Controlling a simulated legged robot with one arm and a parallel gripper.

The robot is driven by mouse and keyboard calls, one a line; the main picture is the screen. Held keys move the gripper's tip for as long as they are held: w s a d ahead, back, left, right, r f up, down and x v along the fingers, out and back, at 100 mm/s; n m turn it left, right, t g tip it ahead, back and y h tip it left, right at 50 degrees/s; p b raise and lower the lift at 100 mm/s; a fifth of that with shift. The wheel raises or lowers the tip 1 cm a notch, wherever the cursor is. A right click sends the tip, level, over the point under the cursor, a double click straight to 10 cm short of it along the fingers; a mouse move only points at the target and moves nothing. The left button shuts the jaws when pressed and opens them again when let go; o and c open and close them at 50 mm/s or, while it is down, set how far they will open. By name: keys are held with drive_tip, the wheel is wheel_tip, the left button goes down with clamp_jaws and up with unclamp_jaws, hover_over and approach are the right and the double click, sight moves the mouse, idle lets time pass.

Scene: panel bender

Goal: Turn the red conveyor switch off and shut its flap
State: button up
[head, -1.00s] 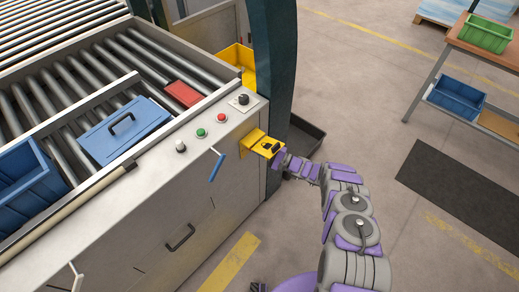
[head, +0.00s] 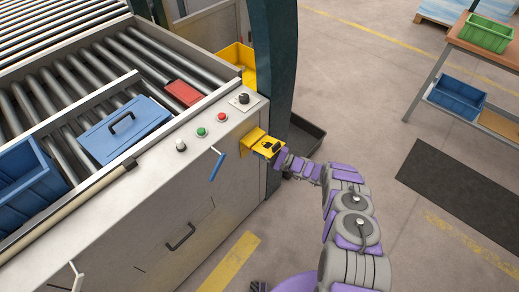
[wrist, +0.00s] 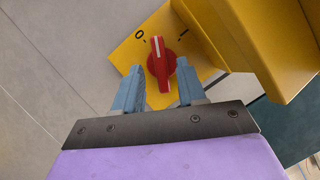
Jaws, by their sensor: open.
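The red conveyor switch (wrist: 160,62) is a round knob with a raised grip and a white line, on a yellow plate (wrist: 126,55). A "0" mark shows up and left of the knob; the white line points up, a little to the right of the "0". My gripper (wrist: 159,68) is open, with one blue-grey finger on each side of the knob; I cannot tell whether they touch it. The yellow flap (wrist: 255,35) stands open at the right in the wrist view. In the head view the yellow switch box (head: 254,138) is on the machine's end corner, with my gripper (head: 274,152) at it.
The panel (head: 222,140) beside it carries a green button (head: 201,131), a red button (head: 222,117), a black knob (head: 243,99) and a blue-handled lever (head: 217,166). A dark post (head: 275,70) stands close behind the box.

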drive_tip(key=b+v, duration=0.2)
drive_tip(key=v, duration=1.4)
drive_tip(key=shift+d, duration=0.3)
drive_tip(key=shift+s+f, duration=0.1)
